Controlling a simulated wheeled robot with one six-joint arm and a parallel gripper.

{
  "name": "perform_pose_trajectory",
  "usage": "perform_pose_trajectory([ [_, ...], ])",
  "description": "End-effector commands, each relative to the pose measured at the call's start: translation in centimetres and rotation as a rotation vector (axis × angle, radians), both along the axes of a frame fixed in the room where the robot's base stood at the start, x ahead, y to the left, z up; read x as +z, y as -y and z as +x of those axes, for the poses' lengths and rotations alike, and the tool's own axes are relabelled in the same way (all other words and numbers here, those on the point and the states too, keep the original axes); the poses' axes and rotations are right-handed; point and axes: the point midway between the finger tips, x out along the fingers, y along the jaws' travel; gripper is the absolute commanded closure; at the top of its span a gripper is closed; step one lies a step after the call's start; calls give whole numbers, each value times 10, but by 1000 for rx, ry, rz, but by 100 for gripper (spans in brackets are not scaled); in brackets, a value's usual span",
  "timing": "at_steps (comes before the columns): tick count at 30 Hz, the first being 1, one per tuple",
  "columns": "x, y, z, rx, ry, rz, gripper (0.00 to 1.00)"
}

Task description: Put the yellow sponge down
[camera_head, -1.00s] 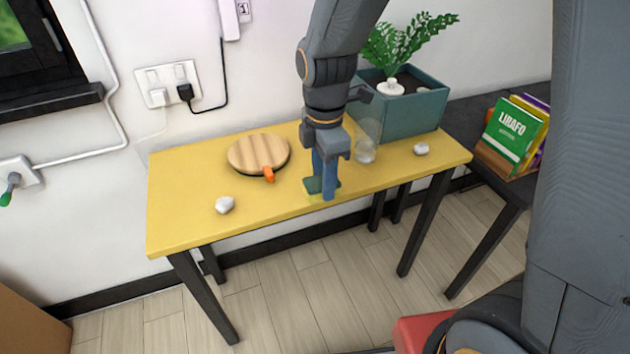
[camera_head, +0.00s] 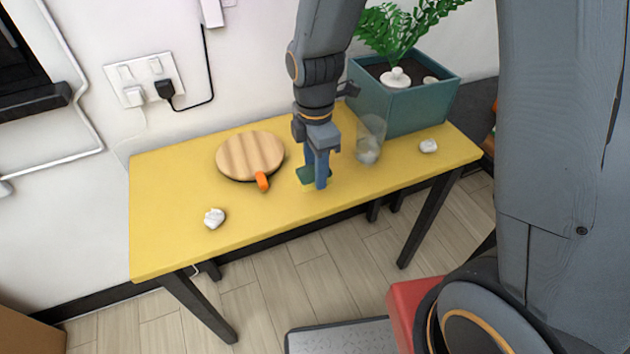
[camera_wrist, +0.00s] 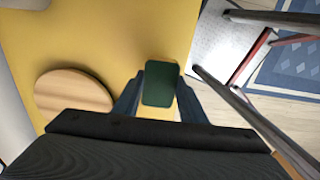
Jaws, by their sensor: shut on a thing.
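My gripper (camera_head: 318,178) is shut on the yellow sponge (camera_head: 307,186), which shows a dark green top side and a thin yellow layer below. The sponge is over the yellow table (camera_head: 180,235), near its front edge; I cannot tell whether it touches the tabletop. In the wrist view the green face of the sponge (camera_wrist: 161,84) sits between the two blue fingers (camera_wrist: 158,95). The fingers hide part of the sponge in the head view.
A round wooden board (camera_head: 250,154) and an orange-handled item (camera_head: 262,181) lie left of my gripper. White lumps (camera_head: 214,218) (camera_head: 428,146) lie on the table. A clear glass (camera_head: 369,140) and a teal planter (camera_head: 415,108) stand to the right.

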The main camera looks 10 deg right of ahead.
Motion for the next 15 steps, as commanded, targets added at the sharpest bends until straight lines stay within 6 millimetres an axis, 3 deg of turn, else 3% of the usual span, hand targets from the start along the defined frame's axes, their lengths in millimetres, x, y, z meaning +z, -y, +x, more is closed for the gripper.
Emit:
perform_pose_trajectory([
  [15, -47, 0, 0, 0, 1, 0, 80],
])
